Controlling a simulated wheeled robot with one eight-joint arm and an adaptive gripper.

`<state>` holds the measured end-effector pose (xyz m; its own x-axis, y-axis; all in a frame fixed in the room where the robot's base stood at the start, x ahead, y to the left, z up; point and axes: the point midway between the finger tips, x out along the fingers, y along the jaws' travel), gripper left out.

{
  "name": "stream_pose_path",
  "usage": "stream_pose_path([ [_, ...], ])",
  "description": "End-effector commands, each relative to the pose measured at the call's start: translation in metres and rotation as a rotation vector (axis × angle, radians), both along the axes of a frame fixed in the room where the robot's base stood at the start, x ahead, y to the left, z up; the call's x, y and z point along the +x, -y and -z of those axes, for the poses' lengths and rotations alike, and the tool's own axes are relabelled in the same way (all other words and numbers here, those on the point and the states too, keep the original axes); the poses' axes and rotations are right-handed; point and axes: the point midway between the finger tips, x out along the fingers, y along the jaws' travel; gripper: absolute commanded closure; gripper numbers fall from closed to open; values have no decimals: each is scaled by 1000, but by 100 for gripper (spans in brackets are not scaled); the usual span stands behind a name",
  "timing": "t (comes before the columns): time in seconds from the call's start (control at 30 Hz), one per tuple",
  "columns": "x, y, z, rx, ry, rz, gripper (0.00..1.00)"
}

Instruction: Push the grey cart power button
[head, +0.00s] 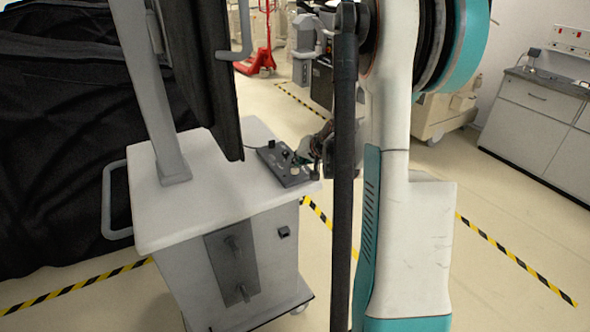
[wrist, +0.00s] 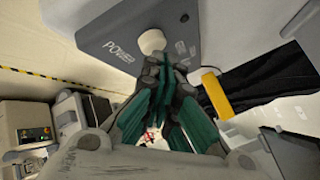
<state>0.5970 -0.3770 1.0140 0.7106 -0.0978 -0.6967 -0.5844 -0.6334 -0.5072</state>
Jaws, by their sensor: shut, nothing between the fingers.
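The grey cart (head: 215,190) stands left of my arm in the head view, with a grey control box (head: 274,168) on its top. In the wrist view the box (wrist: 120,35) shows its "POWER" lettering and a round white button (wrist: 152,41) beside it. My gripper (wrist: 166,66) is shut and empty. Its dark fingertips are right by the lower edge of the button; I cannot tell whether they touch it. In the head view my gripper (head: 305,152) is over the box's right side, partly hidden by my arm.
A dark panel (head: 203,70) on a grey post rises above the cart. Black covering (head: 60,140) fills the left. White cabinets (head: 535,110) stand at the right wall, and a red pallet jack (head: 262,58) is at the back. The floor at right is clear.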

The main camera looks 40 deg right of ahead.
Motion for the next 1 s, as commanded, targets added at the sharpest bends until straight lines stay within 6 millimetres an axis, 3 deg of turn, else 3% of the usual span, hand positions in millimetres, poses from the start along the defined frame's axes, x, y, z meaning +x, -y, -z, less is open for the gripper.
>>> stream_pose_path([
  [1.0, 0, 0, 9, 1, -1, -1, 100],
])
